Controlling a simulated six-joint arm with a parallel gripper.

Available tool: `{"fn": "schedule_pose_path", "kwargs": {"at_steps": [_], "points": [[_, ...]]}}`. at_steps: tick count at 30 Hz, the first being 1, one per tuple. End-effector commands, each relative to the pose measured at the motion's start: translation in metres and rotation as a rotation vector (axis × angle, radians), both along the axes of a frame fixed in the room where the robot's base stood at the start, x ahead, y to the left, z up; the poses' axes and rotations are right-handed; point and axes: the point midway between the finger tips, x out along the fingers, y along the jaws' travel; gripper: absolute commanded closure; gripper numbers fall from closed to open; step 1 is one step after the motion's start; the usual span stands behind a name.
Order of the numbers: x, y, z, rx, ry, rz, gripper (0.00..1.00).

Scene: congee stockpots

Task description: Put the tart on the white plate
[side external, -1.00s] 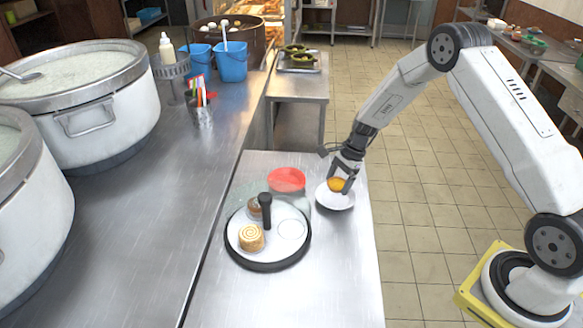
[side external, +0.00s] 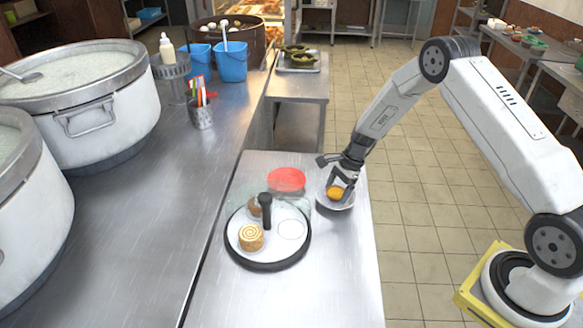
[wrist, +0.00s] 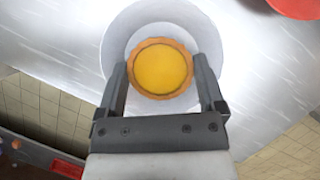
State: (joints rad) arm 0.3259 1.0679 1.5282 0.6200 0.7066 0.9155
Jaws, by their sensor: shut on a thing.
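The tart (side external: 334,193) is round with a yellow top and a browned crust; it also shows in the wrist view (wrist: 160,68). My gripper (side external: 340,190) is shut on it, with one finger on each side of the crust in the wrist view (wrist: 163,82). The white plate (side external: 347,205) is at the right edge of the steel table, and it also shows in the wrist view (wrist: 125,25). The tart is within the plate's rim, low over its middle. I cannot tell whether its underside touches the plate.
Left of the plate, a round black-rimmed tray (side external: 268,266) holds a spiral-topped pastry (side external: 251,238), another pastry (side external: 255,206) and a black upright handle (side external: 265,211). A red disc (side external: 287,179) lies behind it. The table front (side external: 330,285) is clear. Large stockpots (side external: 95,115) stand at left.

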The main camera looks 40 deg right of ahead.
Motion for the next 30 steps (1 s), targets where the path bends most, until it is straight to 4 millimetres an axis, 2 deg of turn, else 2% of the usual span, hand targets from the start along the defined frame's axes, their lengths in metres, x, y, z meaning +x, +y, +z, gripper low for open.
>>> {"fn": "schedule_pose_path", "kwargs": {"at_steps": [27, 28, 29, 30], "points": [[0.0003, 0.0, -0.0079, 0.0, -0.001, 0.001, 0.7], [0.0003, -0.0001, -0.0078, 0.0, -0.001, 0.001, 0.06], [0.0003, -0.0001, -0.0077, 0.0, -0.001, 0.001, 0.0], [0.0003, -0.0001, -0.0077, 0.0, -0.001, 0.001, 0.0]]}}
